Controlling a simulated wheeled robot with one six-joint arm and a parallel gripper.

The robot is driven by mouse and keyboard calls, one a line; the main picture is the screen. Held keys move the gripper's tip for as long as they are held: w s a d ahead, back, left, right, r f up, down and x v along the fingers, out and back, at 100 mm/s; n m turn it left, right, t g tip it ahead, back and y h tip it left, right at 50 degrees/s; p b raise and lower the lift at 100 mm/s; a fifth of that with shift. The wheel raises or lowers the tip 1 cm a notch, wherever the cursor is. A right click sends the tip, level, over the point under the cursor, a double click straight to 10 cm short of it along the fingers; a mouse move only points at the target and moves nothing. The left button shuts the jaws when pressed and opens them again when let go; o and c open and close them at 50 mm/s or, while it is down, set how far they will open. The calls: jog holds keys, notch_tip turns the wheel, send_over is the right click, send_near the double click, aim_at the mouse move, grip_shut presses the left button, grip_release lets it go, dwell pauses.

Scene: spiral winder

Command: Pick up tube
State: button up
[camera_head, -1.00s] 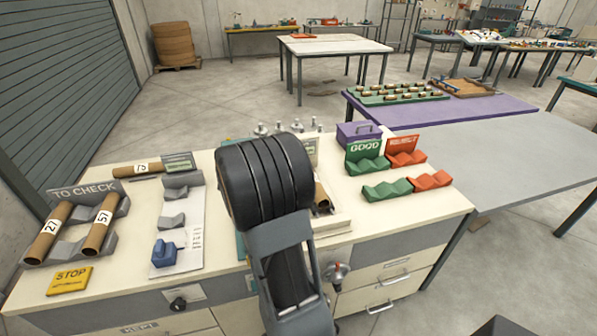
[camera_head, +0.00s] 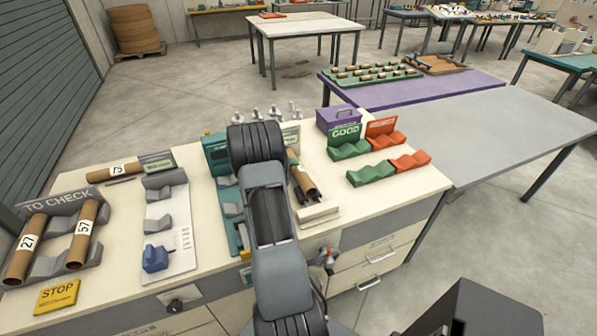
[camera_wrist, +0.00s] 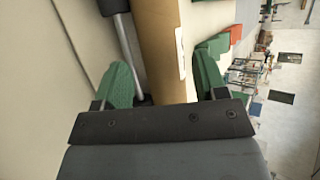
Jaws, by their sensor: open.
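A brown cardboard tube (camera_head: 304,180) with a white label lies on the bench just right of my arm in the head view. In the wrist view a brown tube (camera_wrist: 164,45) with a white label runs between the two green fingers of my gripper (camera_wrist: 164,80). The gripper is open, with a gap visible on the left side of the tube. A metal rod (camera_wrist: 128,45) lies beside the tube on its left. Tubes 27 (camera_head: 25,248) and 57 (camera_head: 82,232) rest in the TO CHECK holder (camera_head: 62,205). Tube 73 (camera_head: 116,171) lies behind it.
Green (camera_head: 371,176) and red (camera_head: 409,162) cradles stand at the bench's right, with a purple box (camera_head: 338,117) behind. A blue block (camera_head: 155,258) and a yellow STOP sign (camera_head: 57,296) are at the left front. Metal posts (camera_head: 272,114) stand at the back.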

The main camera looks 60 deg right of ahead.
aim_at(293, 168)
jog(key=shift+p+x, duration=0.7)
jog(key=shift+x, duration=2.05)
jog(key=shift+c, duration=0.2)
jog(key=c, duration=0.7)
jog(key=shift+r, duration=0.15)
jog(key=shift+c, duration=0.2)
